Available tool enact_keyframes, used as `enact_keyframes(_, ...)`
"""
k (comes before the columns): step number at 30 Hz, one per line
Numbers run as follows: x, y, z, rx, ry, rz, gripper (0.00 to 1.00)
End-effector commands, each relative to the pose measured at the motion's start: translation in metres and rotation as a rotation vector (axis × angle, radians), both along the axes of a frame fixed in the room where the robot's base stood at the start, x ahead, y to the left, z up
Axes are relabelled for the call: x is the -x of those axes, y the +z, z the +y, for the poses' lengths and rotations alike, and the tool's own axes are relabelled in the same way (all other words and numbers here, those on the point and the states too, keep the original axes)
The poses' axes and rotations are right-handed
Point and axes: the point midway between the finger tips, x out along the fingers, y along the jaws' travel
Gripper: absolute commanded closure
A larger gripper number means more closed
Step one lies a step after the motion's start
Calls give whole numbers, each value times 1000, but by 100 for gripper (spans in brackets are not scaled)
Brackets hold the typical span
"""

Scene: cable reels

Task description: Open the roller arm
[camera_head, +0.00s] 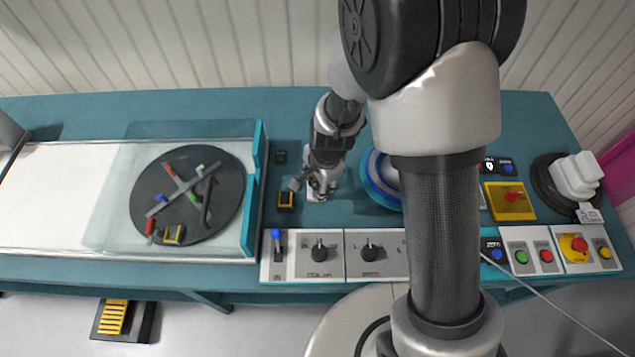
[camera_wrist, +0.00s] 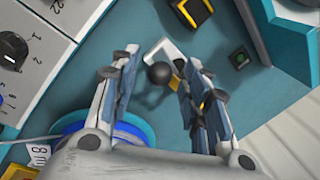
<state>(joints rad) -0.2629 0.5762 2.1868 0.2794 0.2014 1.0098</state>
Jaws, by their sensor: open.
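A black ball knob (camera_wrist: 160,73) on a pale metal bracket (camera_wrist: 165,52), probably the roller arm, stands on the teal bench in the wrist view. My gripper (camera_wrist: 156,86) is open, with one finger on each side of the knob. I cannot tell whether either finger touches it. A small yellow part shows beside the knob, partly behind the right finger. In the head view my gripper (camera_head: 318,180) points down at the bench, left of the blue reel (camera_head: 369,181), and hides most of the knob and bracket.
A yellow-and-black block (camera_head: 286,201) lies close left of my gripper. A clear-covered turntable (camera_head: 150,181) stands farther left. A panel with black knobs (camera_head: 320,251) and a blue-tipped lever (camera_head: 276,236) runs along the front. My arm hides part of the bench.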

Motion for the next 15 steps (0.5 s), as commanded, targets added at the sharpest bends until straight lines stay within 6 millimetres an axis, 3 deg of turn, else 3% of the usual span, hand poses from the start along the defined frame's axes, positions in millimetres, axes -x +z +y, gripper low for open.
enact_keyframes(6,0,0,0,0,0,0,58)
enact_keyframes(15,0,0,0,0,0,0,78)
